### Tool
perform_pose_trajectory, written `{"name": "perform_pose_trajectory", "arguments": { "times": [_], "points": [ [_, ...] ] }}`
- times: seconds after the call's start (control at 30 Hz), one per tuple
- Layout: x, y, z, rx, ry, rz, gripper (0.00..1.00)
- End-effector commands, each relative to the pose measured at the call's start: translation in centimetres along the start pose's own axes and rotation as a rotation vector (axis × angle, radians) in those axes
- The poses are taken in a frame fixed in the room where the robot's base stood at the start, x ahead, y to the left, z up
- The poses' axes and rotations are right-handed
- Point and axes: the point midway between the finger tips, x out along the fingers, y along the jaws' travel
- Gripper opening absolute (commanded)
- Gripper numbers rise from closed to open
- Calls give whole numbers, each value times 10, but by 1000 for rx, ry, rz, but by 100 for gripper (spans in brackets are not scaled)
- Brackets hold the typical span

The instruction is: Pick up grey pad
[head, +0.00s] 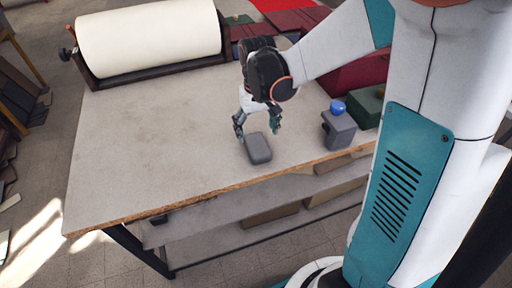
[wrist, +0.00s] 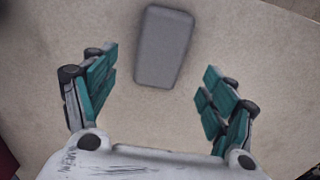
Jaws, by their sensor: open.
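The grey pad (head: 258,149) is a rounded rectangular block lying on the worktable near its front edge in the head view. In the wrist view the grey pad (wrist: 164,47) lies ahead of the fingertips, at the upper middle. My gripper (head: 257,122) is open and empty, just behind and above the pad in the head view. In the wrist view my gripper (wrist: 153,85) has its teal-padded fingers spread wide, with the pad's near end level with the gap between them. I cannot tell the exact height of the fingers over the table.
The worktable (head: 140,140) is bare on its left side. A grey block (head: 339,131) with a blue ball (head: 337,107) on it stands right of the pad. A green box (head: 367,106) stands behind that block. A large cream roll (head: 148,37) lies at the back left.

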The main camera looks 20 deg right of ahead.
Motion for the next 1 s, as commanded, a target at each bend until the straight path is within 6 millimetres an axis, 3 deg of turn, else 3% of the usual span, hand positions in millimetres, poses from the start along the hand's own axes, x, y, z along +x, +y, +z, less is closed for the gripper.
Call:
{"name": "perform_pose_trajectory", "arguments": {
  "times": [0.27, 0.6, 0.87, 1.0],
  "points": [
    [17, 0, 1, 0, 0, 0, 78],
    [62, 0, 5, 0, 0, 0, 78],
    [64, 0, 5, 0, 0, 0, 78],
    [64, 0, 5, 0, 0, 0, 48]
  ]
}}
